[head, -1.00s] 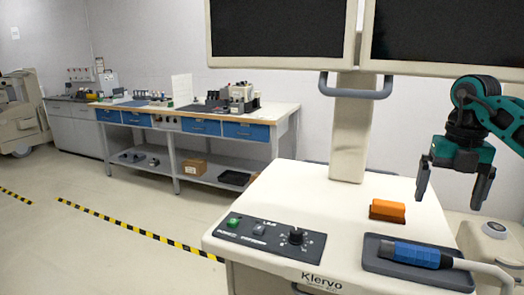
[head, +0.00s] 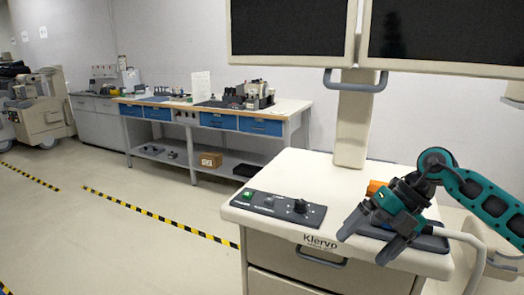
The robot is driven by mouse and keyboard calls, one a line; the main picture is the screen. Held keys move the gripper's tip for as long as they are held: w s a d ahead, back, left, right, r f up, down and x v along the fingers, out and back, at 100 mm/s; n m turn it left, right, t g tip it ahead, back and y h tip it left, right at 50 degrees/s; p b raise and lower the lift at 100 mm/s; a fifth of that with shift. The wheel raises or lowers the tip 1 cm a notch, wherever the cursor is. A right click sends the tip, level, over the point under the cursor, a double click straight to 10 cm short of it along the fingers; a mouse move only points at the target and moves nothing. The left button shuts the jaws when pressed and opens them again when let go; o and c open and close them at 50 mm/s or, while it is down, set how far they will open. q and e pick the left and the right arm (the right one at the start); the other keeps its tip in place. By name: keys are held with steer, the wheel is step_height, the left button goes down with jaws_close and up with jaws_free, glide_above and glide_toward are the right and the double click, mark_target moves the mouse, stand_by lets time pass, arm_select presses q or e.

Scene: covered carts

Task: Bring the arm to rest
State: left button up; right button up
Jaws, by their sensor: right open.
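My right arm comes in from the right in the head view. Its teal and black gripper (head: 366,240) is open and empty, with the fingers pointing down and to the left over the front right of the white cart (head: 300,168). The gripper covers most of the dark tray (head: 432,243) and the blue-handled probe in it. An orange block (head: 376,187) shows partly behind the gripper. I cannot tell whether the fingers touch the cart. My left gripper is not in view.
A control panel with a knob (head: 300,206) lies at the cart's front left. Two dark monitors (head: 290,28) stand above on a column (head: 353,125). A workbench (head: 215,118) with blue drawers is at the back left. The floor to the left is clear, with striped tape (head: 160,218).

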steer(key=s+a+f+m+t+y, duration=0.1)
steer(key=s+a+m+t+y, duration=0.1)
steer(key=a+y, duration=0.55)
steer(key=s+a+f+m+t+y, duration=0.1)
steer(key=s+a+m+t+y, duration=0.2)
steer(key=a, duration=0.7)
steer(key=s+d+f+m+t+h, duration=0.1)
steer(key=d+f+m+t+h, duration=0.2)
steer(key=f+m+t+h, duration=0.5)
steer(key=s+d+f+m+t+h, duration=0.1)
steer(key=d+f+m+t+h, duration=0.2)
steer(key=m, duration=0.9)
steer(key=s+d+f+m+g+h, duration=0.2)
steer(key=s+f+m, duration=0.1)
steer(key=s+f, duration=0.3)
steer(key=s+d+f+m+g+h, duration=0.2)
steer(key=s+d+f+m+g, duration=0.1)
steer(key=s+f, duration=0.4)
steer(key=shift+d+f+m, duration=0.3)
steer(key=shift+f+m, duration=0.1)
